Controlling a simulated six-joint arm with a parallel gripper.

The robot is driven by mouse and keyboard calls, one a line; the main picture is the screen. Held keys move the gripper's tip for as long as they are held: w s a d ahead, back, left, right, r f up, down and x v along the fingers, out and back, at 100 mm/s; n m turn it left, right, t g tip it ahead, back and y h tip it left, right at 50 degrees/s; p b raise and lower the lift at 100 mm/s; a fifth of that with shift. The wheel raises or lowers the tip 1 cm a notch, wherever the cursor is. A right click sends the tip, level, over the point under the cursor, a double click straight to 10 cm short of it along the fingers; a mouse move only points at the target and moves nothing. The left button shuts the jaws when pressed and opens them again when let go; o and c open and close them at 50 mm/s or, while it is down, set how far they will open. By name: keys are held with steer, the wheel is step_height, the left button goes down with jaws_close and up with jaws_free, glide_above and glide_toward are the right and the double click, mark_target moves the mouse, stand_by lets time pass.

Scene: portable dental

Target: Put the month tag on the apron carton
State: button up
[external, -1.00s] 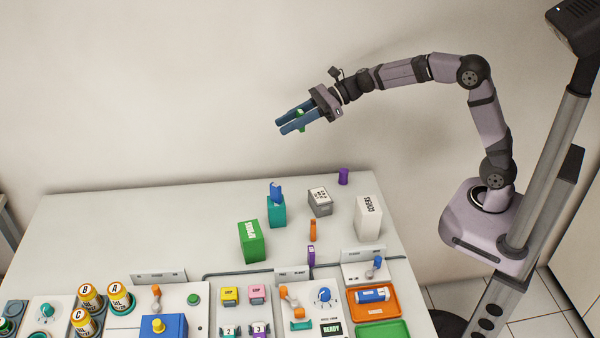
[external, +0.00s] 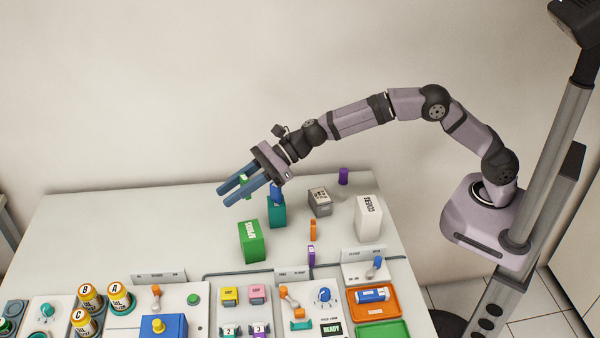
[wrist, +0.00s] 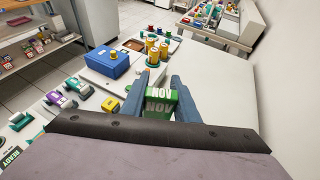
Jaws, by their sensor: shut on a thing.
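The month tag (wrist: 160,102) is a small green piece lettered NOV on two faces. My gripper (external: 226,196) is shut on it and holds it in the air; a bit of the tag (external: 244,180) shows between the blue fingers in the external view. In the wrist view my gripper (wrist: 162,80) has the tag between its fingers. The apron carton (external: 251,241) is a green box with a white label, upright on the table. The tag appears above and behind it in the external view, apart from it. I cannot make out the carton in the wrist view.
A teal box (external: 277,212) with a blue piece on top stands just right of the apron carton, below my fingers. A grey box (external: 319,201), a white covers carton (external: 368,218) and a purple cylinder (external: 343,176) stand farther right. Table left of the green carton is clear.

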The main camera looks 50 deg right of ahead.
step_height(320, 180, down, 12)
stand_by(1.1)
steer(key=shift+f+b, duration=0.25)
steer(key=shift+b, duration=0.25)
steer(key=o, duration=1)
steer(key=shift+d+r+p, duration=0.1)
steer(key=shift+r+p, duration=0.2)
steer(key=shift+b+v, duration=1.55)
steer(key=shift+v, duration=4.45)
